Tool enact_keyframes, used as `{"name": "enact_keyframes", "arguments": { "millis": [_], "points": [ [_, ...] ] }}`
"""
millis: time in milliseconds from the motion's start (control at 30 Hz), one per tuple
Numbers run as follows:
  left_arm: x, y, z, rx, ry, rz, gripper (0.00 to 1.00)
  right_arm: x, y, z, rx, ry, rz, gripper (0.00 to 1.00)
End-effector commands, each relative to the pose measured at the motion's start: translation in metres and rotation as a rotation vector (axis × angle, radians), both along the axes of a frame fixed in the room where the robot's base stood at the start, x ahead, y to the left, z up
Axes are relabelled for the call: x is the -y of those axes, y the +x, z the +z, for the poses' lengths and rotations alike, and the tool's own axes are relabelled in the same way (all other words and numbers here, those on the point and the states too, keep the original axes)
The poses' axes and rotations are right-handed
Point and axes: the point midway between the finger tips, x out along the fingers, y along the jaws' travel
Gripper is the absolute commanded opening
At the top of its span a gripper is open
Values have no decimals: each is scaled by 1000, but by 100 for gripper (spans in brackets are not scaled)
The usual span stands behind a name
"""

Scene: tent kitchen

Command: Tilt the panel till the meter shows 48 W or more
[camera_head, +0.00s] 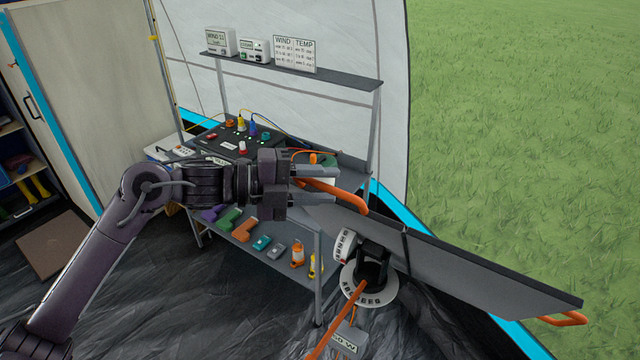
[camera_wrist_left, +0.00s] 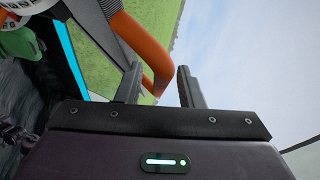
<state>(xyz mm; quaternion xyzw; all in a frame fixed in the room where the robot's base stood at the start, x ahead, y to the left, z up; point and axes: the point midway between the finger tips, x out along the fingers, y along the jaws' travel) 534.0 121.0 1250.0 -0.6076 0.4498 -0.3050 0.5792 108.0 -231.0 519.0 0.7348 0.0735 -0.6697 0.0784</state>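The dark flat panel (camera_head: 470,272) stands tilted on a black pivot over a round white dial base (camera_head: 382,294). An orange handle (camera_head: 345,195) sits at its near left end, and another orange handle (camera_head: 566,319) at its far right end. My left gripper (camera_head: 312,187) is at the near handle. In the left wrist view the handle (camera_wrist_left: 150,50) passes between the two fingers, which stand apart with a gap on the right side. A small grey box with a display (camera_head: 346,341), apparently the meter, is at the bottom; its figure is not clearly readable. My right gripper is not in view.
A bench with a control board (camera_head: 236,143) stands behind my left gripper. Its lower shelf holds several coloured items, including a green one (camera_head: 229,219). An upper shelf (camera_head: 290,70) carries small displays and a sign.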

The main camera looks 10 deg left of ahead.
Motion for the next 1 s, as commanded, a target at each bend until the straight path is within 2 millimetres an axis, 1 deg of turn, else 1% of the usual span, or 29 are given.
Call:
{"name": "enact_keyframes", "arguments": {
  "millis": [67, 167, 400, 533, 700, 1000],
  "points": [
    [-3, -1, -1, 0, 1, 1, 34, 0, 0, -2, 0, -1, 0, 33],
    [-12, -5, -2, 1, 2, 2, 34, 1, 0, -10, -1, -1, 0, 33],
    [-49, -22, 2, 1, 5, 2, 34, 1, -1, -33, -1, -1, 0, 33],
    [-64, -28, 6, -1, 2, 2, 34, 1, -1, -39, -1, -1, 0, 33],
    [-70, -32, 11, 0, 1, 0, 34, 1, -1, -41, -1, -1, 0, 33],
    [-70, -32, 12, 0, 0, 0, 34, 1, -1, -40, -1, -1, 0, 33]
  ]
}}
